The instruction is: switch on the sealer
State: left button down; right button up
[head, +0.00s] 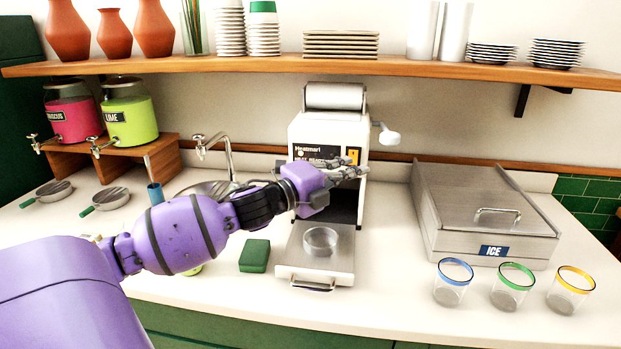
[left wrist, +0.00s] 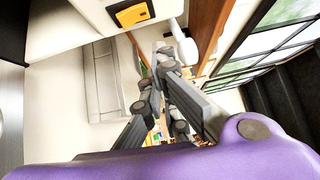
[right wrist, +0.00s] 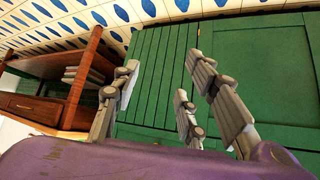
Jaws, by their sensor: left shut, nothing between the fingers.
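The sealer (head: 300,135) is a white machine with a film roll on top, a black label panel and a white lever knob (head: 389,137) on its right side. Its orange switch (head: 353,154) shows at the right of the front panel, partly hidden by my fingers. The switch also shows at the top of the left wrist view (left wrist: 128,14). My left gripper (head: 358,169) is shut and empty in front of the panel, its fingertips close by the switch; I cannot tell whether they touch. My right gripper (right wrist: 165,75) is open and empty, facing green cabinet doors.
The sealer's tray (head: 290,266) is pulled out, with a round holder on it. A green block (head: 255,255) lies left of it. A steel ice bin (head: 470,205) and three rimmed glasses (head: 512,287) stand right. Two drink dispensers (head: 128,118) stand left. A shelf (head: 260,64) runs above.

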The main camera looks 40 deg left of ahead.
pick_arm(q)
jog(key=r+v, duration=0.1)
jog(key=v, duration=0.8)
jog(key=shift+s+a+r+p, duration=0.25)
jog(key=shift+p, duration=0.05)
pick_arm(e)
jog(key=shift+s+a, duration=0.15)
pick_arm(q)
jog(key=shift+f, duration=0.15)
